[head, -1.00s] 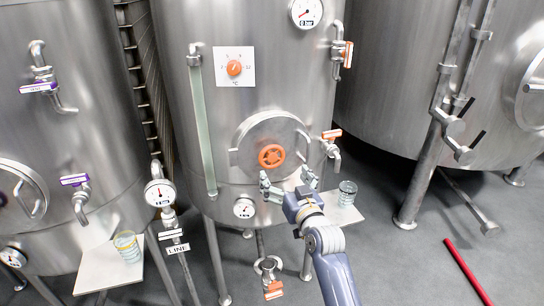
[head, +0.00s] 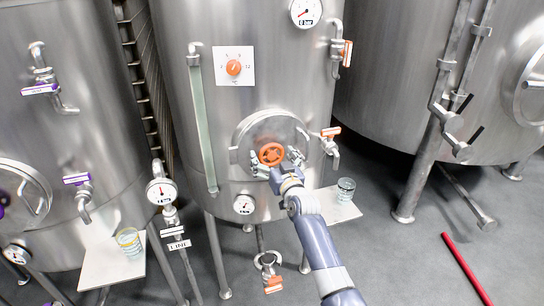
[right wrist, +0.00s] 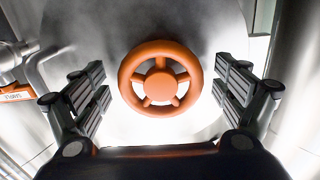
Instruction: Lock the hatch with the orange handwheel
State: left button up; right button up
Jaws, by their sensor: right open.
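The orange handwheel (head: 271,154) sits at the middle of the round steel hatch (head: 262,128) on the centre tank. The hatch lies flat against the tank front. My right gripper (head: 275,160) is at the handwheel with its fingers spread to either side. In the right wrist view the handwheel (right wrist: 160,78) is centred between the two open fingers of the right gripper (right wrist: 160,92), with a gap on both sides. No contact shows. My left gripper is not in view.
An orange-handled valve (head: 330,140) is just right of the hatch, and a small gauge (head: 244,204) is below it. A shelf (head: 328,207) with a glass (head: 345,189) stands at lower right. A red bar (head: 466,270) lies on the floor.

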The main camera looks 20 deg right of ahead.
jog(key=c, duration=1.1)
jog(key=shift+o, duration=0.2)
jog(key=shift+m, duration=0.3)
jog(key=m, duration=0.3)
jog(key=shift+a+r+m, duration=0.1)
jog(key=shift+m, duration=1.9)
jog(key=o, duration=1.1)
jog(key=shift+c, duration=0.2)
